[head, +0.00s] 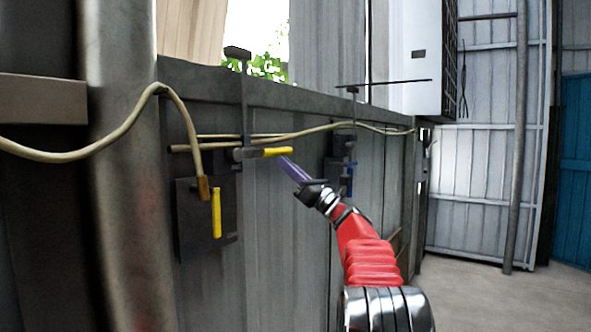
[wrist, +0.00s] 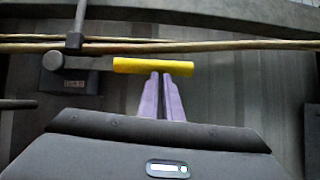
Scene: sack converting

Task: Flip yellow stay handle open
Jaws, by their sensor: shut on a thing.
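A yellow stay handle (head: 268,152) lies level on its grey mount at the top of the wall panel in the head view. It also spans the upper middle of the wrist view (wrist: 135,65), pointing right from a dark bracket. My gripper (head: 286,160), with purple fingers, comes from the lower right and is shut on this handle near its free right end. In the wrist view, the fingers (wrist: 162,78) stand close together at the handle's lower edge; their very tips are hidden behind it.
A second yellow handle (head: 216,213) hangs upright, lower left. A tan hose (head: 128,124) runs over the pipe (head: 125,215) and along the wall. Another latch with a blue handle (head: 348,180) sits to the right. Open floor (head: 500,300) shows lower right.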

